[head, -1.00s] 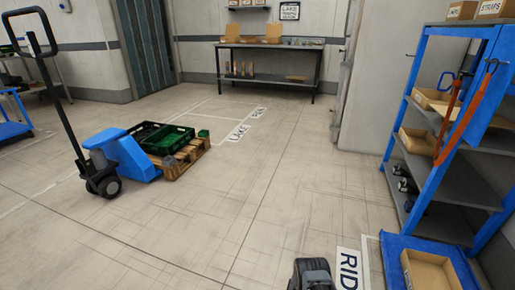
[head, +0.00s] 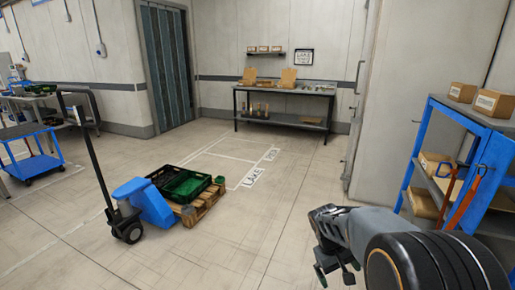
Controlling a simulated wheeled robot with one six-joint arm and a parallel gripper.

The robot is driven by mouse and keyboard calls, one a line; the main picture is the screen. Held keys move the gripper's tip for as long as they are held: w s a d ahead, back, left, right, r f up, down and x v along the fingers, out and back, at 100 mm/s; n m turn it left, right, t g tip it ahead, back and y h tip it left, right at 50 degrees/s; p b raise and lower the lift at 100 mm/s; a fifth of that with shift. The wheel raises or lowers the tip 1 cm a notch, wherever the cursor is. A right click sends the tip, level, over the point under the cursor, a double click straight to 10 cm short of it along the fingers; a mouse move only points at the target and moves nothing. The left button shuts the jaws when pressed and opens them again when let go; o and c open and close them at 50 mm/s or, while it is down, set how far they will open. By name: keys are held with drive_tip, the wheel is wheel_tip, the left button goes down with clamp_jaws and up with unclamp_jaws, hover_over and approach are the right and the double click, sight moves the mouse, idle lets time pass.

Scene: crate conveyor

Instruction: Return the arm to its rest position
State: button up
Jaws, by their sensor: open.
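My arm reaches in from the lower right of the head view, with dark round joints and a grey link close to the camera. My gripper (head: 335,272) hangs at its end, over the floor. Its dark fingers point down and are open, with nothing seen between them. No object of the task other than the arm is named. The lower part of the arm is cut off by the picture's edge.
A blue shelf rack (head: 412,170) stands close on the right. A blue pallet jack (head: 146,202) with a wooden pallet (head: 206,204) and green and black crates (head: 185,190) is at left. A workbench (head: 238,100) stands at the back wall. The middle floor is clear.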

drive_tip(key=s+a+r+m+t+y+p, duration=0.1)
drive_tip(key=s+r+p, duration=0.4)
drive_tip(key=r, duration=0.5)
drive_tip(key=s+a+r+m+t+y+p, duration=0.1)
drive_tip(key=s+a+r+t+p, duration=0.3)
drive_tip(key=r, duration=0.6)
drive_tip(key=shift+s+a+m+y+p, duration=0.3)
drive_tip(key=shift+s+a+y+p, duration=0.45)
drive_tip(key=shift+s, duration=0.4)
